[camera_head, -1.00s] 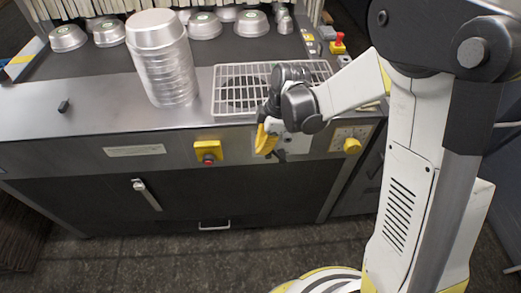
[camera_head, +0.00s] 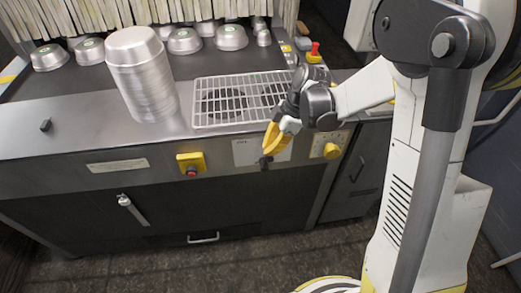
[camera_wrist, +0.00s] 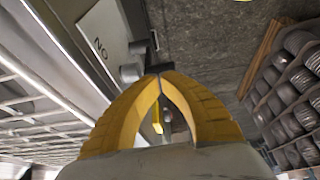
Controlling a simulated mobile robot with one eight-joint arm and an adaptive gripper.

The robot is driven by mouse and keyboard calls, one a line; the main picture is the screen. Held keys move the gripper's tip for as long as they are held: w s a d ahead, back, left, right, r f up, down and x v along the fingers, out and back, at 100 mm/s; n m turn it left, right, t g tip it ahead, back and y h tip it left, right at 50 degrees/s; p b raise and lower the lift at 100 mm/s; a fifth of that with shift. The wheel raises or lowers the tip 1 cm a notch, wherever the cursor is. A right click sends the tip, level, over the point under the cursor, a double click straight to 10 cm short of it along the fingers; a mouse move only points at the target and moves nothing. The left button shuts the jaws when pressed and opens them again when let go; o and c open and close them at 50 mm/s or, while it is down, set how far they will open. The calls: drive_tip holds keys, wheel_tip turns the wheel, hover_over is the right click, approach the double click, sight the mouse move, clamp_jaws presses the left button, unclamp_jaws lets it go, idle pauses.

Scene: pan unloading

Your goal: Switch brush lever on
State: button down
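The brush lever (camera_head: 265,162) appears as a small dark piece on a pale panel (camera_head: 245,152) on the machine's front. In the wrist view, a grey cylindrical fitting (camera_wrist: 131,72) sticks out beside the panel marked "ON" (camera_wrist: 100,46); I cannot tell how far the lever is turned. My gripper (camera_head: 268,151) has yellow fingers pointing down, just above and in front of the lever. In the wrist view, the fingertips of my gripper (camera_wrist: 160,77) meet, with nothing seen held between them. The fitting is just left of the tips; contact is unclear.
A yellow knob (camera_head: 331,150) sits right of the panel, and a yellow box with a red button (camera_head: 191,164) sits left. A wire rack (camera_head: 240,98) and a stack of metal pans (camera_head: 143,80) stand on the counter above. The floor in front is clear.

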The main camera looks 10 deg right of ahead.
drive_tip(key=shift+d+f, duration=0.2)
drive_tip(key=shift+d, duration=1)
drive_tip(key=shift+a, duration=0.1)
idle(0.4)
drive_tip(key=a+r, duration=0.1)
drive_tip(key=a+r+p, duration=0.1)
drive_tip(key=a, duration=0.1)
drive_tip(key=shift+p+v, duration=0.5)
drive_tip(key=shift+v, duration=0.3)
drive_tip(key=d+r+p, duration=0.2)
drive_tip(key=d+r, duration=0.3)
drive_tip(key=d, duration=0.1)
drive_tip(key=shift+d, duration=0.35)
drive_tip(key=shift+s, duration=0.15)
